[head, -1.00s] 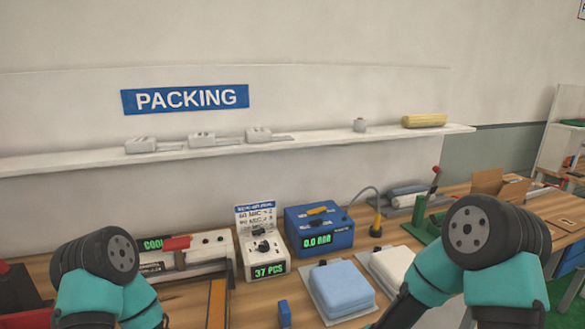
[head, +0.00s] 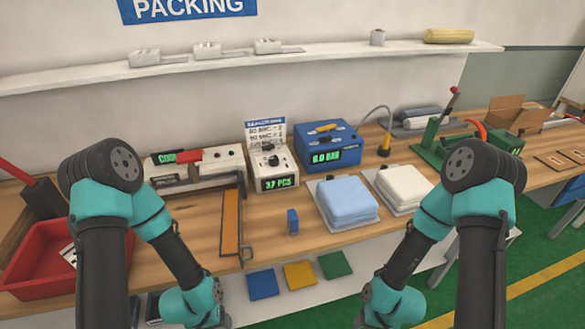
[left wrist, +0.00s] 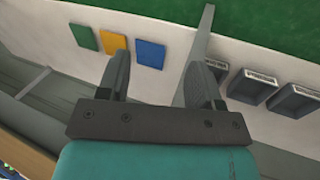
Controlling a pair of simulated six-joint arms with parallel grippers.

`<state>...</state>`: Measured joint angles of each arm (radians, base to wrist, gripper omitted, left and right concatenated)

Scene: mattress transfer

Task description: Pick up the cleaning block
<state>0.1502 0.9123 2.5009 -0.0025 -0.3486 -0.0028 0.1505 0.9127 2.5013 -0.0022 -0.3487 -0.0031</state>
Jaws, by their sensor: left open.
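A small upright blue block (head: 293,221), which looks like the cleaning block, stands on the wooden bench left of the light-blue folded mattress (head: 348,200). A white folded mattress (head: 403,186) lies right of that one. My left gripper (left wrist: 158,75) is open and empty in the left wrist view, apart from the block, and the block does not show in that view. In the head view the fingers of both grippers are out of sight; only my arms show.
A blue machine (head: 326,147) and a white counter (head: 270,166) stand behind the block. A red tray (head: 40,262) sits at left, and an orange strip (head: 230,222) lies left of the block. Blue, yellow and green panels (head: 299,275) show below the bench edge.

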